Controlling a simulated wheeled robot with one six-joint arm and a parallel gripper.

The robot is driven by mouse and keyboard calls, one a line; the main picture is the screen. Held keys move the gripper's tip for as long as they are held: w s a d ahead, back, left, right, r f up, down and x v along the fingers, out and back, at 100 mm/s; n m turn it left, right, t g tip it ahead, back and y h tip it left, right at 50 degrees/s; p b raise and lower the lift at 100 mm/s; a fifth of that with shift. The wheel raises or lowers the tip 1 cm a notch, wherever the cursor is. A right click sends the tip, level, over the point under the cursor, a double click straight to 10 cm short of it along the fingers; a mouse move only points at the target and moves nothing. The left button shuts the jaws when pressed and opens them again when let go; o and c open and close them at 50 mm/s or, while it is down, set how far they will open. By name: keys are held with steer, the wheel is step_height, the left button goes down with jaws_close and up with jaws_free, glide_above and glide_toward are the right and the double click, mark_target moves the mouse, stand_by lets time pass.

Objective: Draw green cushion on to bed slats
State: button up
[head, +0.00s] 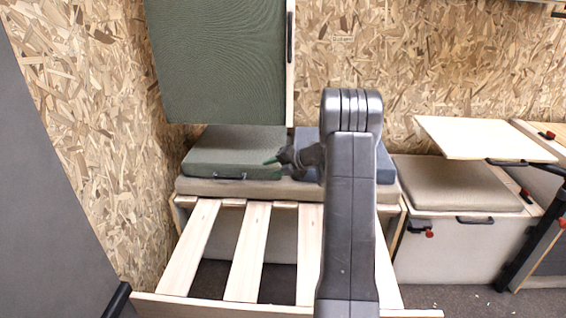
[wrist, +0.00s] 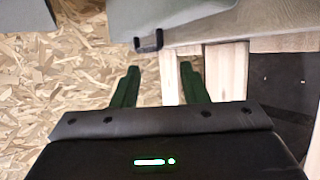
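The green cushion (head: 235,145) lies flat on the beige bench base at the back left, with a dark handle (head: 230,176) on its front edge. In the wrist view the handle (wrist: 149,41) hangs from the cushion's edge (wrist: 185,15), beyond and between my fingertips. The pale bed slats (head: 250,250) run forward from the bench, with dark gaps between them. My gripper (head: 271,161) shows near the cushion's right side, partly hidden by my arm. In the wrist view my gripper (wrist: 158,78) is open, with green fingers apart and nothing between them.
A tall green panel (head: 215,60) hangs above the cushion. A blue-grey cushion (head: 385,165) lies to the right, partly behind my arm. A chipboard wall (head: 90,120) closes the left side. A beige-cushioned box (head: 455,185) and a pale board (head: 485,138) stand at right.

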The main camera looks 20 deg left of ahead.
mark_target(245, 176)
stand_by(0.4)
steer(key=b+x, duration=0.3)
steer(key=x, duration=1.1)
steer(key=shift+s+r+b, duration=0.1)
steer(key=shift+b, duration=0.3)
jaws_close()
